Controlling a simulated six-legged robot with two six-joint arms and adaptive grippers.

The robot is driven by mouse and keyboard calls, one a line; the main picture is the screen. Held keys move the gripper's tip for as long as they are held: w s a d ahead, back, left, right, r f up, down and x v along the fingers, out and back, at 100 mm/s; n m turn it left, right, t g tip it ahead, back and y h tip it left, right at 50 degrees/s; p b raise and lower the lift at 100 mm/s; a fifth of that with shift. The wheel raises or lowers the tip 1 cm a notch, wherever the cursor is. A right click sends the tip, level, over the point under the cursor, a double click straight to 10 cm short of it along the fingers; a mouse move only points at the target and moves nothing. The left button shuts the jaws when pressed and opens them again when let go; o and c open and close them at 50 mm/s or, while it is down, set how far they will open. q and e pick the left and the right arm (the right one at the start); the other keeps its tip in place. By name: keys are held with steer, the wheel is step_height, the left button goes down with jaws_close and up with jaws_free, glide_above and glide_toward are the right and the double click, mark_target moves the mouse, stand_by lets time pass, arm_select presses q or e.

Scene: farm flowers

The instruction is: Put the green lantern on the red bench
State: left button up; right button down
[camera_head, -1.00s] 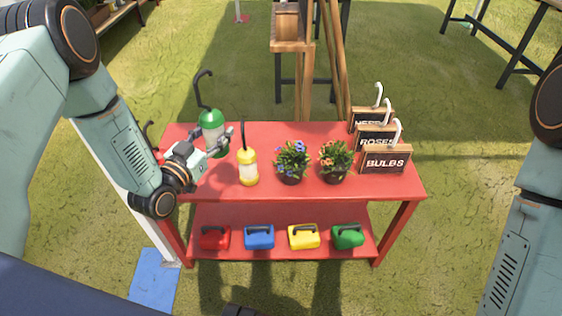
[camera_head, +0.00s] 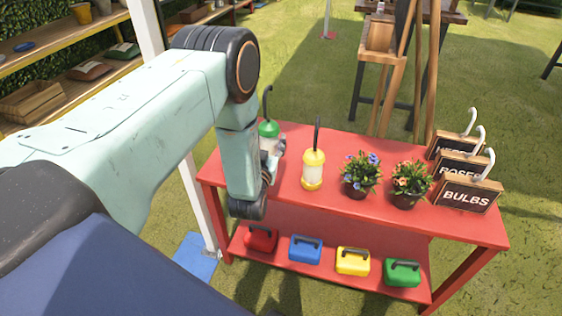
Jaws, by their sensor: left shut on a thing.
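The green lantern (camera_head: 268,129) has a green cap, a pale body and a dark hook. It is upright over the left end of the red bench (camera_head: 325,219), left of the yellow lantern. My left gripper (camera_head: 277,150) is shut on its body, and my forearm hides much of the gripper and the lantern's lower part. I cannot tell whether its base touches the bench top. My right gripper is not in view.
A yellow lantern (camera_head: 313,170), two flower pots (camera_head: 361,176) (camera_head: 409,184) and hooked signs (camera_head: 466,194) stand on the bench. Coloured boxes (camera_head: 305,249) sit on its lower shelf. A wooden easel (camera_head: 400,60) stands behind. A white post (camera_head: 190,190) is close to my left arm.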

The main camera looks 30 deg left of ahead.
arm_select(q)
steer(key=shift+w+f, duration=0.1)
steer(key=shift+f, duration=0.8)
steer(key=shift+a+f+b, duration=0.15)
steer(key=shift+f+b, duration=0.2)
steer(key=shift+f, duration=0.3)
step_height(320, 180, down, 3)
steer(key=shift+r+b, duration=0.1)
steer(key=shift+b, duration=0.65)
steer(key=shift+f, duration=0.3)
